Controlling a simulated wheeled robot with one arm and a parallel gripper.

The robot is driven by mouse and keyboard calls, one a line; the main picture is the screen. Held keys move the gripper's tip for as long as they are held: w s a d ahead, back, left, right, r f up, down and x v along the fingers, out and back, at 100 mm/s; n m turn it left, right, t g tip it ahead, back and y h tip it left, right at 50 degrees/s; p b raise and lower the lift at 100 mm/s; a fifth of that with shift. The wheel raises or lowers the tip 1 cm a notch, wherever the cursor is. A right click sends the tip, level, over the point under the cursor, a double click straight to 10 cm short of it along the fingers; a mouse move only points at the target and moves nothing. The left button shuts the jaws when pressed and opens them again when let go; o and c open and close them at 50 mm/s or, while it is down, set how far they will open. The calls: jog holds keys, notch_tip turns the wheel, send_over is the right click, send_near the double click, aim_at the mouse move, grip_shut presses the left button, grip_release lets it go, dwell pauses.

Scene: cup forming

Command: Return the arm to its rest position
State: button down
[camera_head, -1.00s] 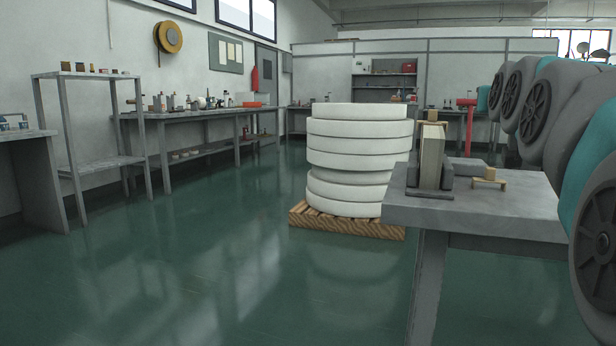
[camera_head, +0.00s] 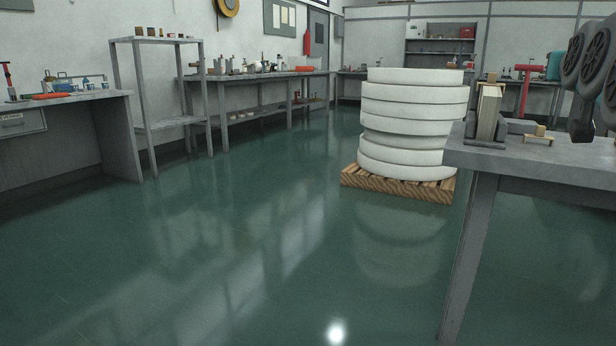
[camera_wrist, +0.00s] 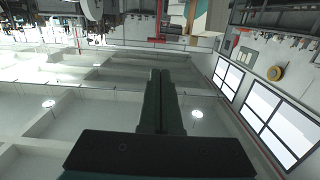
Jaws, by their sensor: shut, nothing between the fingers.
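My gripper (camera_wrist: 160,78) shows in the wrist view with its two dark fingers together and nothing between them. In that view it points toward the ceiling and upper walls, and the room appears turned over. In the head view, part of my arm (camera_head: 588,65) with grey rounded joints is at the right edge, above the right end of the near table. I cannot make out the fingers there.
A grey table (camera_head: 570,165) stands at right, bearing a clamp-like fixture (camera_head: 487,115). Behind it, white rings (camera_head: 408,125) are stacked on a wooden pallet (camera_head: 395,185). Benches and a shelf (camera_head: 165,124) line the left wall. The green floor between is clear.

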jog(key=s+a+f+n+g+y, duration=0.1)
jog(key=s+a+f+g+y, duration=0.2)
jog(key=a+f, duration=0.65)
jog(key=s+a+f+n+g+y, duration=0.2)
jog(key=a+f+g, duration=0.15)
jog(key=f, duration=1.15)
jog(key=s+a+f+n+g+y, duration=0.1)
jog(key=s+a+f+g+y, duration=0.2)
jog(key=a+f, duration=0.7)
jog(key=s+a+f+n+g, duration=0.1)
jog(key=s+a+f+g, duration=0.25)
jog(key=s+f, duration=0.6)
jog(key=s+a+f+n+g, duration=0.15)
jog(key=s+f+g, duration=0.35)
jog(key=s, duration=0.7)
notch_tip(320, 180, up, 11)
jog(key=t+p, duration=0.1)
jog(key=p, duration=1.1)
jog(key=shift+s+r+y, duration=0.2)
jog(key=shift+s+y, duration=0.1)
